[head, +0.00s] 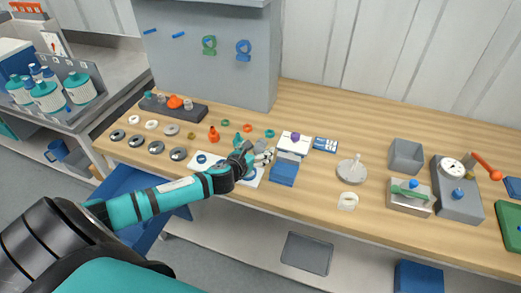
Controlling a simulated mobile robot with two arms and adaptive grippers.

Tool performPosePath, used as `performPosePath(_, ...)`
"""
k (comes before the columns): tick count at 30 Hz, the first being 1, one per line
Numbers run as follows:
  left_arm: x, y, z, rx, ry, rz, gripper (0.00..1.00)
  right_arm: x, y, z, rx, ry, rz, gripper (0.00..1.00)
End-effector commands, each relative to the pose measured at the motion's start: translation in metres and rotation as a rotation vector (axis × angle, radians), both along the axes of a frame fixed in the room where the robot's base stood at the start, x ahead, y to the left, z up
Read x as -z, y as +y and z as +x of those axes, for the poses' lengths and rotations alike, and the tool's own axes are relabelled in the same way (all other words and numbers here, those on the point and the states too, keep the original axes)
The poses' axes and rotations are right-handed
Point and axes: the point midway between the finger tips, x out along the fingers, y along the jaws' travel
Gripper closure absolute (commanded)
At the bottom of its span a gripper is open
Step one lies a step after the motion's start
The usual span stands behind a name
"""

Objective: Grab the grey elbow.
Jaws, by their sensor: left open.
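My left gripper (263,154) reaches in from the left over the workbench, its fingers open above a white sheet with blue marks (250,174). A small grey piece (261,145) shows right at the fingers. It may be the grey elbow, but it is too small and too close to the gripper to tell it surely from a finger. I cannot tell whether the fingers touch it. A teal fitting (238,139) stands just behind the gripper. My right gripper is not in view.
Several rings and an orange fitting (213,134) lie to the left and behind. A dark rack (160,107) holds small fittings at the back left. A white-handled disc (351,171) stands right, with bare wood around it.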

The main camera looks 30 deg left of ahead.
Motion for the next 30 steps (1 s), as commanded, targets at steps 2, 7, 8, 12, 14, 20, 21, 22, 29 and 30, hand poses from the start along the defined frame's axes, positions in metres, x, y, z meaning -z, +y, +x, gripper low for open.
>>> performPosePath(2,0.003,0.001,0.006,-0.003,0.0,-0.001,0.21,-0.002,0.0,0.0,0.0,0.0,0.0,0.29)
performPosePath(7,0.017,0.002,0.025,-0.005,0.002,-0.004,0.21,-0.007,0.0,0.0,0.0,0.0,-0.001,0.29)
performPosePath(8,0.018,0.003,0.03,-0.004,0.0,-0.003,0.21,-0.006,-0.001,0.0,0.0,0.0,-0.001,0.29)
performPosePath(12,0.024,0.005,0.042,-0.003,0.0,-0.001,0.21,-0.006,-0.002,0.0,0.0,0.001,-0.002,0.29)
performPosePath(14,0.025,0.005,0.044,-0.001,0.0,-0.001,0.21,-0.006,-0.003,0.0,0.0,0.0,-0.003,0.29)
performPosePath(20,0.026,0.005,0.044,-0.001,0.001,-0.001,0.21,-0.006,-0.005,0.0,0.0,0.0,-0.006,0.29)
performPosePath(21,0.026,0.005,0.044,-0.001,0.001,-0.001,0.23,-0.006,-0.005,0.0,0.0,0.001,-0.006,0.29)
performPosePath(22,0.026,0.005,0.044,-0.001,0.001,-0.001,0.27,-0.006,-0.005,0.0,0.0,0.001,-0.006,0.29)
performPosePath(29,0.025,0.005,0.044,-0.001,0.001,-0.001,0.57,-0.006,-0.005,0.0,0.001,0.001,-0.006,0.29)
performPosePath(30,0.025,0.005,0.044,-0.001,0.001,-0.001,0.62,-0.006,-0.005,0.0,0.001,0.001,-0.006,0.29)
